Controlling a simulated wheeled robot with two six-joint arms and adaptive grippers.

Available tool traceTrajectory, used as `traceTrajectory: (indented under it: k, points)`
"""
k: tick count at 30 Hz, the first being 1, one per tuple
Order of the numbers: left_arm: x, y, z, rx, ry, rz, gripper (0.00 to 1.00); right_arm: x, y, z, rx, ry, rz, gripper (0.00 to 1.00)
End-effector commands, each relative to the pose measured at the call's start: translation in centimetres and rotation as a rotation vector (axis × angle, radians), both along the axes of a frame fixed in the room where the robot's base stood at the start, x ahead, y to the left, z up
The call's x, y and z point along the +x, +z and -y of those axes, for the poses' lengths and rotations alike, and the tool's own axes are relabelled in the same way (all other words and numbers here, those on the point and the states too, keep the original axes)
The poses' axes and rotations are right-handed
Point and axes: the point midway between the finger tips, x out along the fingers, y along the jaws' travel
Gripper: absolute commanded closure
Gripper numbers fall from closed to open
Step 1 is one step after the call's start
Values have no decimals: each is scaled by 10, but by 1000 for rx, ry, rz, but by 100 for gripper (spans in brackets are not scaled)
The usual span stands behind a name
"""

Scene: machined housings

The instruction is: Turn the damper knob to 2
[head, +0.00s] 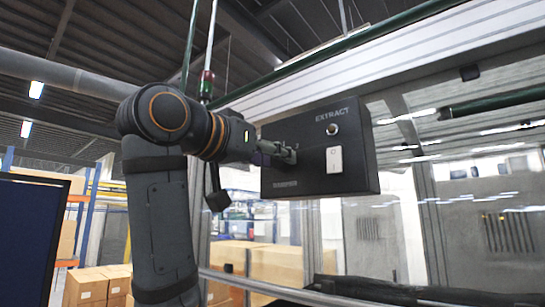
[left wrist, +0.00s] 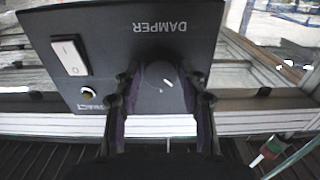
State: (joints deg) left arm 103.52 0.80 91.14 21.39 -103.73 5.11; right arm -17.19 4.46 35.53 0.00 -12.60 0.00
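The dark control box (head: 315,150) hangs ahead of me in the head view. In the left wrist view the box face (left wrist: 110,30) appears upside down, with the word DAMPER legible. My left gripper (head: 284,153) is at the box face. In the left wrist view its two fingers (left wrist: 162,85) stand on either side of the knob; whether they touch it cannot be made out. The knob is hidden behind the fingers in the head view. My right gripper is not in view.
A white rocker switch (head: 334,159) and a round indicator (head: 332,129) under the EXTRACT label sit right of my fingers. A red and green signal light (head: 207,85) stands behind my arm. Cardboard boxes (head: 97,285) are stacked at the lower left.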

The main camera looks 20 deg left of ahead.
Motion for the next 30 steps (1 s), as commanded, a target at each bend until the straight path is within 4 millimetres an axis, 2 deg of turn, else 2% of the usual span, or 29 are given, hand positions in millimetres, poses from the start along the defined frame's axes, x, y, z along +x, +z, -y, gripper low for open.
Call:
traceTrajectory:
  k: [1,7,17,30]
  points:
    - [0,0,0,0,0,0,70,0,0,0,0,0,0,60]
    - [0,0,0,0,0,0,96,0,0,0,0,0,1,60]
    - [0,-1,0,50,0,17,96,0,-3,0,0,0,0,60]
    - [0,-2,0,378,0,136,96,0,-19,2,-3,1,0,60]
